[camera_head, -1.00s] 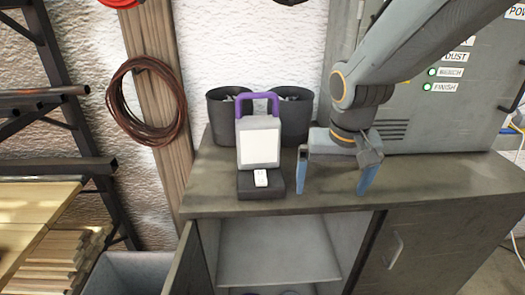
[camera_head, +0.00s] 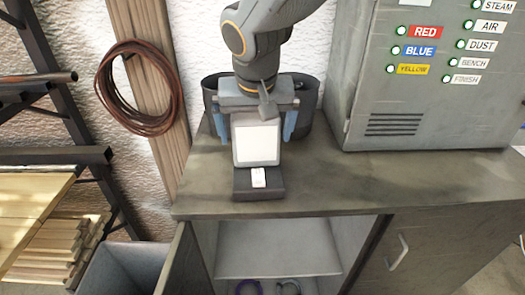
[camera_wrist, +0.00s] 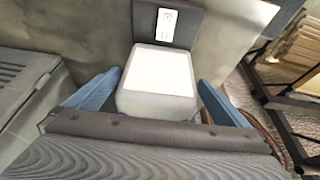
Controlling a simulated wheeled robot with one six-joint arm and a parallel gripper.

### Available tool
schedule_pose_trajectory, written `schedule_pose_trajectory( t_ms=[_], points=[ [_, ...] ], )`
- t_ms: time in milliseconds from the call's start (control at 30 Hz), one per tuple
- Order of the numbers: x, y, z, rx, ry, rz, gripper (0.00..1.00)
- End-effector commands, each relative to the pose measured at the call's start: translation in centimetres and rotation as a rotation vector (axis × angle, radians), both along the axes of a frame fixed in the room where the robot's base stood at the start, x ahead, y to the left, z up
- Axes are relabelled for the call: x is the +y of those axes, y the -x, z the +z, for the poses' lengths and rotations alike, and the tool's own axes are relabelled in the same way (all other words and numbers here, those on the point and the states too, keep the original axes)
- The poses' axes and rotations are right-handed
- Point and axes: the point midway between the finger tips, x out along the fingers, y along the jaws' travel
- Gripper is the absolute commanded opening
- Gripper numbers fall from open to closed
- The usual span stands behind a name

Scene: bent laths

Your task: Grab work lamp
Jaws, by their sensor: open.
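The work lamp (camera_head: 256,143) stands on the cabinet top, with a pale square panel and a dark base (camera_head: 258,184) bearing a small white label. Its purple handle is hidden behind my gripper in the head view. My gripper (camera_head: 257,132) is above and around the lamp's head, with one blue finger on each side of it. In the wrist view my gripper (camera_wrist: 158,98) is open and the lamp head (camera_wrist: 157,84) lies between the fingers, with a gap on each side. I cannot tell whether anything touches the lamp.
A dark bin (camera_head: 306,101) stands close behind the lamp, partly hidden by my arm. A grey control box (camera_head: 400,100) stands to the right. The cabinet top (camera_head: 390,185) is clear at front right. The cabinet door (camera_head: 182,262) is open below, and a coiled cable (camera_head: 139,88) hangs at left.

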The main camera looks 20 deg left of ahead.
Motion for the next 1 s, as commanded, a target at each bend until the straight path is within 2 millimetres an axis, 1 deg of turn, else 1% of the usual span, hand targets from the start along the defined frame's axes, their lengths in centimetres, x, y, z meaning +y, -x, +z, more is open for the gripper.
schedule_pose_trajectory(
  t_ms=[167,400,500,767,800,867,1000],
  points=[
    [0.1,-0.5,-1.4,0.003,0.002,0.002,1.0],
    [0.5,-1.5,-4.1,0.001,0.002,0.003,1.0],
    [0.6,-1.8,-4.8,0.002,0.001,0.003,1.0],
    [0.7,-1.9,-5.0,0.0,0.0,0.004,1.0],
    [0.7,-1.9,-5.0,0.0,0.0,0.004,0.98],
    [0.7,-1.9,-5.0,0.0,0.0,0.004,0.88],
    [0.7,-1.9,-5.0,0.0,0.0,0.004,0.65]
  ],
)
